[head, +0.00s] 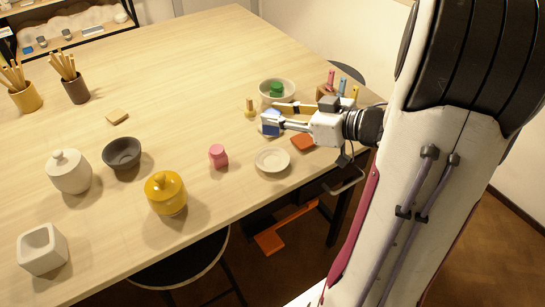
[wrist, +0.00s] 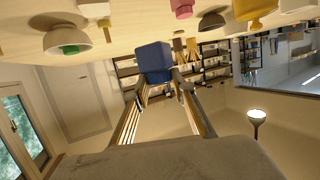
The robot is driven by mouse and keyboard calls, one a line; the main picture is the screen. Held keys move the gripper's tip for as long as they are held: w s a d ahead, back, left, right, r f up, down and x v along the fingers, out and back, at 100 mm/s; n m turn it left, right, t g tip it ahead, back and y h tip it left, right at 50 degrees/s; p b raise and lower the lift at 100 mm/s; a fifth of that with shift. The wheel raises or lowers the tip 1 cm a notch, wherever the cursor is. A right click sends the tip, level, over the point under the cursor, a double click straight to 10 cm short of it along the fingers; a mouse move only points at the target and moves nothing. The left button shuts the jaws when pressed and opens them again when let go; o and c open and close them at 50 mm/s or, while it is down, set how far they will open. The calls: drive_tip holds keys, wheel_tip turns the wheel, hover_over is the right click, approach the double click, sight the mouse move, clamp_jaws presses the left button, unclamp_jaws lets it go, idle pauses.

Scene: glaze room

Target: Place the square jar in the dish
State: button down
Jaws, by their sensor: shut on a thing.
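The square jar (head: 270,122) is blue and boxy. My gripper (head: 283,117) is shut on it, with the jar at the fingertips over the right part of the table. In the wrist view the jar (wrist: 153,57) also sits between the two finger ends. A small pale round dish (head: 272,163) lies on the table near its front edge, below the jar in the head view, with nothing on it. The jar is apart from this dish. I cannot tell its exact height above the table.
A pale bowl (head: 262,92) with a green item stands behind my gripper. A yellow peg-like piece (head: 250,108) is left of the jar. A reddish tile (head: 303,142) and a pink jar (head: 218,156) flank the dish. A yellow lidded jar (head: 166,194) stands farther left.

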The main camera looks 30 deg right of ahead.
sight(278, 133)
drive_tip(key=shift+f, duration=2.9)
drive_tip(key=shift+f, duration=0.1)
drive_tip(key=shift+f, duration=2)
drive_tip(key=shift+f, duration=0.3)
drive_tip(key=c, duration=1.7)
unclamp_jaws()
drive_tip(key=shift+r, duration=0.1)
